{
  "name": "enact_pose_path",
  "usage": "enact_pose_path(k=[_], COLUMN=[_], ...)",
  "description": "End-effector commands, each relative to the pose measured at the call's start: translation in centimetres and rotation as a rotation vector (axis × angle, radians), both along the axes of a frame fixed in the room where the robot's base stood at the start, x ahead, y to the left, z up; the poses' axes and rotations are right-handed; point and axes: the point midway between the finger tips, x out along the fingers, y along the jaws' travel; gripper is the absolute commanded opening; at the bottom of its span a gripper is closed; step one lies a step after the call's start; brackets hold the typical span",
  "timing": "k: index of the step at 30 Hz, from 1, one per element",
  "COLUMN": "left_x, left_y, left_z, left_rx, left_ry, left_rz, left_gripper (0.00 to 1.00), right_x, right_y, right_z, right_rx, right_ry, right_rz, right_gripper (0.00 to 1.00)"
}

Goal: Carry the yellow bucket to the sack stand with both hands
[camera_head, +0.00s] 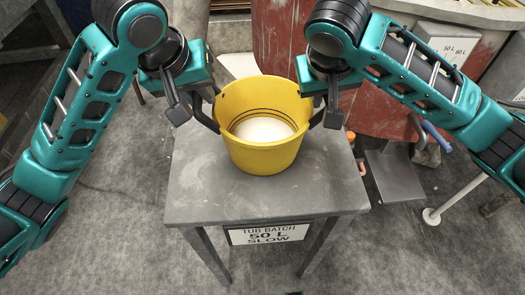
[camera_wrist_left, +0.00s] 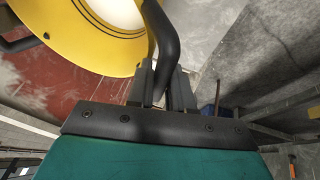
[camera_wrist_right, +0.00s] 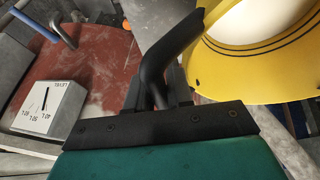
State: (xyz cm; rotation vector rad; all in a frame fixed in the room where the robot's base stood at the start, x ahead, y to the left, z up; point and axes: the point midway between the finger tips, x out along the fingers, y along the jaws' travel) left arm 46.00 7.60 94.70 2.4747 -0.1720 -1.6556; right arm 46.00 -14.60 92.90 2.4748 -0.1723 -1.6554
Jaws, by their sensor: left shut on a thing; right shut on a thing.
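The yellow bucket (camera_head: 262,155) is upright over the grey metal stand (camera_head: 190,200), with white contents inside. I cannot tell whether its base touches the top. A dark handle sticks out on each side. My left gripper (camera_head: 192,108) is at the left handle; in the left wrist view its fingers (camera_wrist_left: 162,85) are shut on the dark handle (camera_wrist_left: 165,40). My right gripper (camera_head: 333,108) is at the right handle; in the right wrist view its fingers (camera_wrist_right: 160,88) are shut on the dark handle (camera_wrist_right: 170,50). A sign on the stand's front (camera_head: 266,235) reads "TUB BATCH 50 L SLOW".
A large worn red surface (camera_head: 285,45) stands behind the bucket. A grey box with litre marks (camera_wrist_right: 50,108) shows in the right wrist view. A grey plate (camera_head: 394,178) and a pole with a round foot (camera_head: 432,215) are at the right. The concrete floor in front is clear.

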Motion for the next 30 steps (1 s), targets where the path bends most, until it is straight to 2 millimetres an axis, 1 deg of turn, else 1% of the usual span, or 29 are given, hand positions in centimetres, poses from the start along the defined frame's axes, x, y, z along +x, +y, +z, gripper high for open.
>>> enact_pose_path(k=[1, 6, 7, 15, 24, 30], left_x=[0.0, 0.0, 0.0, 0.0, 0.0, 0.0], left_y=[0.0, 0.0, 0.0, 0.0, 0.0, 0.0], left_z=[-0.5, -1.5, -1.5, -1.3, -1.1, 0.1], left_rx=[-0.001, -0.001, -0.001, 0.000, 0.000, 0.000], left_ry=[-0.002, -0.002, 0.000, 0.000, 0.000, 0.000], left_rz=[0.000, 0.000, 0.000, 0.000, 0.000, 0.000], left_gripper=[0.00, 0.00, 0.22, 0.46, 0.46, 0.46], right_x=[0.0, 0.0, 0.0, 0.0, 0.0, 0.0], right_y=[0.0, 0.0, 0.0, 0.0, 0.0, 0.0], right_z=[-0.5, -1.5, -1.5, -1.3, -1.2, 0.1], right_rx=[0.001, 0.001, 0.001, 0.001, 0.001, 0.001], right_ry=[-0.002, -0.002, -0.001, 0.000, 0.001, 0.000], right_rz=[0.000, 0.001, 0.001, 0.000, 0.001, 0.001], right_gripper=[0.00, 0.00, 0.22, 0.46, 0.46, 0.46])
